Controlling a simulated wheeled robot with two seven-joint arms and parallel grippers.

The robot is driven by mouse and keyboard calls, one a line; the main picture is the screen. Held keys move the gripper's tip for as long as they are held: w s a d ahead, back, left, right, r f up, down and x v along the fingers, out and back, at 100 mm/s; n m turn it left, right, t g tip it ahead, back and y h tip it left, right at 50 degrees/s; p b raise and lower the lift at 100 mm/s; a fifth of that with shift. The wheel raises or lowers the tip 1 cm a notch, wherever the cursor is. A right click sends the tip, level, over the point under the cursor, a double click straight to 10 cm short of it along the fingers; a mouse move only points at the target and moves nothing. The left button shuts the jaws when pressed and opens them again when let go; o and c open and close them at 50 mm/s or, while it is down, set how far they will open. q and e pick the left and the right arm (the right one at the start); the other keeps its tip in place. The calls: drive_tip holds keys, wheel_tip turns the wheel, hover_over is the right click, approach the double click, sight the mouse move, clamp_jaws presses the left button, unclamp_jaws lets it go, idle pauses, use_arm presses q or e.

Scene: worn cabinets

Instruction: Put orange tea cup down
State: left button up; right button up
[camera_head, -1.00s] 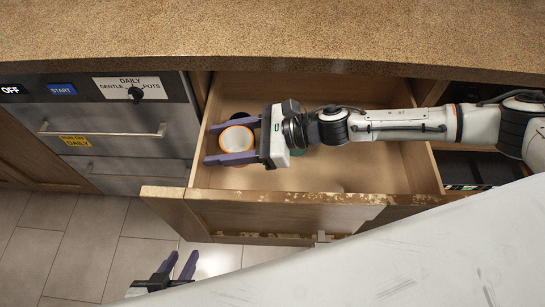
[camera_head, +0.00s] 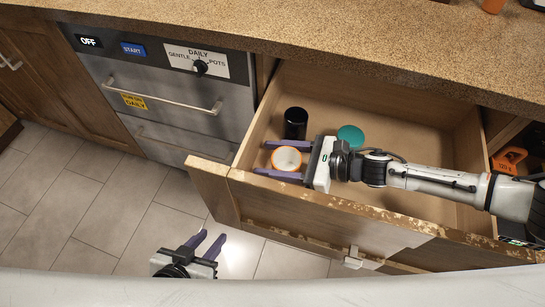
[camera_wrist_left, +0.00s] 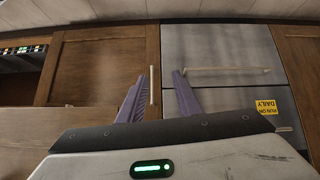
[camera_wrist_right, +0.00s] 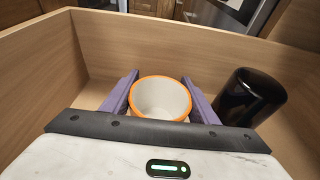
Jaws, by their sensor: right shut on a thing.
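The orange tea cup (camera_head: 287,159), orange outside and rim with a white inside, is between the fingers of my right gripper (camera_head: 281,160) in the open drawer (camera_head: 400,130). The right wrist view shows the cup (camera_wrist_right: 160,97) upright and empty, with the purple fingers (camera_wrist_right: 160,98) on either side. Whether its base touches the drawer floor is hidden. My left gripper (camera_head: 207,243) is open and empty, low over the tiled floor outside the drawer. It also shows open in the left wrist view (camera_wrist_left: 155,80).
A black cup (camera_head: 296,123) stands in the drawer beside the orange cup, also in the right wrist view (camera_wrist_right: 248,97). A teal round item (camera_head: 350,136) lies behind my right gripper. A dishwasher (camera_head: 170,95) is left of the drawer. The drawer's right part looks clear.

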drive_tip(key=shift+f, duration=0.2)
drive_tip(key=o, duration=1.1)
drive_tip(key=shift+r, duration=0.1)
drive_tip(key=shift+r, duration=0.3)
drive_tip(key=v, duration=1.2)
drive_tip(key=shift+f, duration=0.15)
